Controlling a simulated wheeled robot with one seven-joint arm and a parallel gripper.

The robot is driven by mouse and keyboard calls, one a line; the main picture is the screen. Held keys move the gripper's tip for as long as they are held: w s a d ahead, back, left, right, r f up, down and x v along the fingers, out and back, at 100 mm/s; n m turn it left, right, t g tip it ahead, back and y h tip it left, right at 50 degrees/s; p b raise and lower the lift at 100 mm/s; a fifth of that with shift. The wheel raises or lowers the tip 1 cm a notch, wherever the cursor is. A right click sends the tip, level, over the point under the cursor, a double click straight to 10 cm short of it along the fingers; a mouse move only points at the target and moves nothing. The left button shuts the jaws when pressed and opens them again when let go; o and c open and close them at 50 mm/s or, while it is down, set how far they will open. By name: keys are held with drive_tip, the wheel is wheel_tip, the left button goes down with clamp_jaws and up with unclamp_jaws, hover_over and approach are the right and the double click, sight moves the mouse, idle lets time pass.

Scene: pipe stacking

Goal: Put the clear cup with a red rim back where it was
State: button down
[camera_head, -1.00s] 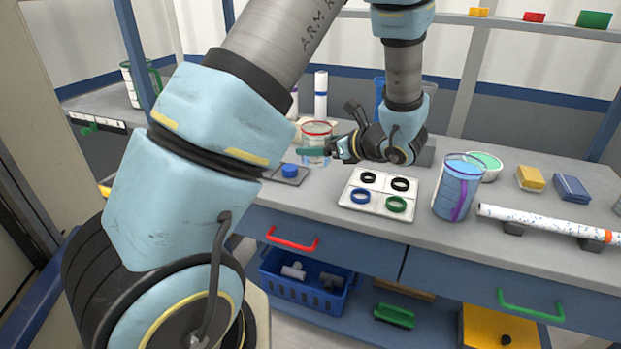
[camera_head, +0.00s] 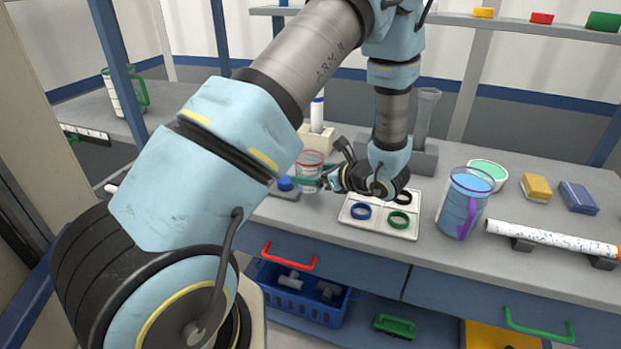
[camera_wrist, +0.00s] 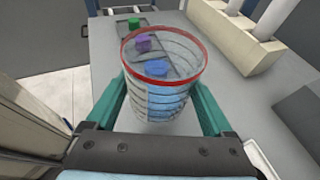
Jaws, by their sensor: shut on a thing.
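The clear cup with a red rim (camera_head: 310,158) is upright in my gripper (camera_head: 324,182), above or on the worktop behind the tray of rings. I cannot tell whether its base touches the surface. In the wrist view the cup (camera_wrist: 160,100) sits between the two teal fingers of my gripper (camera_wrist: 166,95), which close on its sides. Bluish bands show through its clear wall. My gripper partly hides the cup's lower right side in the head view.
A blue cap (camera_head: 285,184) on a dark plate is close to the cup's left. The white ring tray (camera_head: 379,226) is to the right, with a blue jug (camera_head: 460,205) beyond it. A pale block (camera_wrist: 240,45) holding white tubes stands near the cup.

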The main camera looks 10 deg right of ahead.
wheel_tip(320, 180, down, 2)
drive_tip(key=shift+f, duration=0.1)
drive_tip(key=shift+f+b, duration=0.5)
drive_tip(key=shift+f, duration=0.1)
unclamp_jaws()
drive_tip(key=shift+r, duration=0.1)
drive_tip(key=shift+r, duration=0.1)
